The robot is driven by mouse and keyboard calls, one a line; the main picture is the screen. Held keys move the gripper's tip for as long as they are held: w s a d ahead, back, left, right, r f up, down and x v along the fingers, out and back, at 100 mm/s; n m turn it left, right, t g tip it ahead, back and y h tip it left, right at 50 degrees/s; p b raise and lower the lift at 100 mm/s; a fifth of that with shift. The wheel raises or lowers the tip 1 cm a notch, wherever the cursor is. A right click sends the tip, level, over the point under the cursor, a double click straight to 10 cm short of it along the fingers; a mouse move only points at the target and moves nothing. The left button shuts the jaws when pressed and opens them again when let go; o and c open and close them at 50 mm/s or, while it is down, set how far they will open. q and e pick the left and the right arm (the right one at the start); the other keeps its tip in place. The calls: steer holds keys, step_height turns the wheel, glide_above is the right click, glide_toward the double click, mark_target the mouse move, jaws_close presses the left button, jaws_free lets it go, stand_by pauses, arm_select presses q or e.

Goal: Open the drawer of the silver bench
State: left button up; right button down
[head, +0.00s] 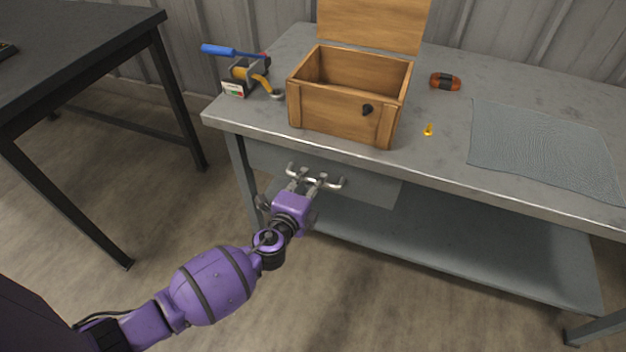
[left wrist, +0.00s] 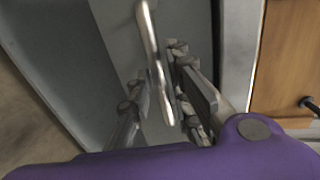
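The silver bench (head: 440,155) is a grey metal table with a lower shelf. Its drawer front (head: 375,188) is a flat grey panel under the top, close beneath the front edge. A shiny bar handle (head: 333,184) is on the drawer front; it also shows in the left wrist view (left wrist: 149,35). My left gripper (head: 308,186) is at the handle, and its fingers hide part of the bar. In the left wrist view my left gripper (left wrist: 160,95) has its fingers apart with the handle between them, nearer the right finger. My right gripper is not in view.
On the bench stand an open wooden box (head: 340,112), a blue-handled device (head: 245,75), an orange-brown roll (head: 445,82), a small yellow piece (head: 428,130) and a grey mat (head: 545,145). A dark table (head: 75,45) stands at the left. The floor before the drawer is clear.

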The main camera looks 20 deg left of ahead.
arm_select(q)
steer(key=shift+w+f, duration=0.15)
steer(key=shift+w, duration=0.55)
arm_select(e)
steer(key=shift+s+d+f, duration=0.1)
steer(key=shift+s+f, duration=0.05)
arm_select(q)
jaws_close()
